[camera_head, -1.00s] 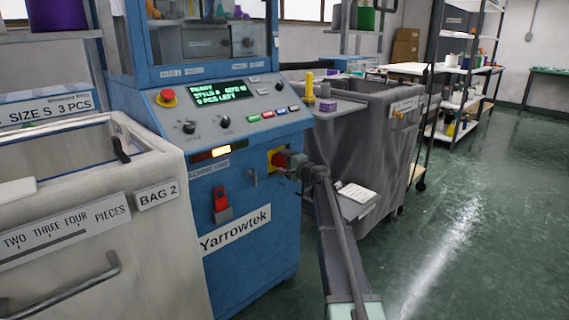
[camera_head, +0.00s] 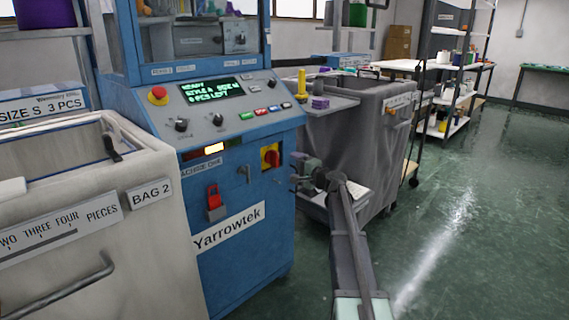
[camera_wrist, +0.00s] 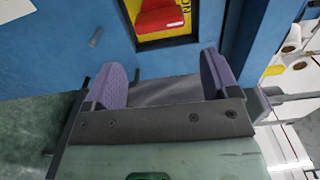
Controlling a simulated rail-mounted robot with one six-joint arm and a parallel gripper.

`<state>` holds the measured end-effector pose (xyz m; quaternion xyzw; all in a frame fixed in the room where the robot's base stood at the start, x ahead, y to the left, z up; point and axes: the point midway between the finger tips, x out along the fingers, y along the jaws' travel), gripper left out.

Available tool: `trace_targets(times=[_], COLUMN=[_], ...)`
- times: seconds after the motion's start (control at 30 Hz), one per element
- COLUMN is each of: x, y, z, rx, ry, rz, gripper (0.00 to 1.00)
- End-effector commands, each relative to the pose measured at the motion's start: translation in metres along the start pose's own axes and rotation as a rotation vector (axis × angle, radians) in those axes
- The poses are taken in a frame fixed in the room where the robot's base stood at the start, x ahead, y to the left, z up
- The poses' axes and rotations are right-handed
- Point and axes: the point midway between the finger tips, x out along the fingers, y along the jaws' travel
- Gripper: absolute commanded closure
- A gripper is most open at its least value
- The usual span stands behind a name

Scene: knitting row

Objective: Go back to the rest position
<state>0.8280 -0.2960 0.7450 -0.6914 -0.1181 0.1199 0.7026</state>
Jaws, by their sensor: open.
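My gripper (camera_head: 299,171) is beside the front right of the blue Yarrowtek machine (camera_head: 240,240) in the head view, a little right of its red and yellow rotary switch (camera_head: 270,157). In the wrist view my gripper (camera_wrist: 165,80) has its two purple pads wide apart with nothing between them. The red knob (camera_wrist: 158,15) on its yellow plate shows just beyond the fingers, apart from them. The arm reaches up from the bottom of the head view.
A grey fabric cart (camera_head: 345,130) stands close behind and right of my gripper. A white bin labelled BAG 2 (camera_head: 160,250) stands left of the machine. A shelf rack (camera_head: 455,80) is farther back. The green floor (camera_head: 480,230) at right is open.

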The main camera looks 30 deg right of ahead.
Motion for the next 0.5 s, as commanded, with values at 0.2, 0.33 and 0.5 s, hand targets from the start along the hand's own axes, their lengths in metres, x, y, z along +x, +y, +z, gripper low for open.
trace_targets(times=[0.2, 0.33, 0.5], x=[-0.0141, -0.0135, -0.0133], y=[0.0, 0.0, 0.0], z=[-0.0001, -0.0003, -0.0002], rx=[0.0, 0.0, 0.0], ry=[0.0, 0.0, 0.0], rz=[0.0, 0.0, 0.0], gripper=[0.19, 0.19, 0.19])
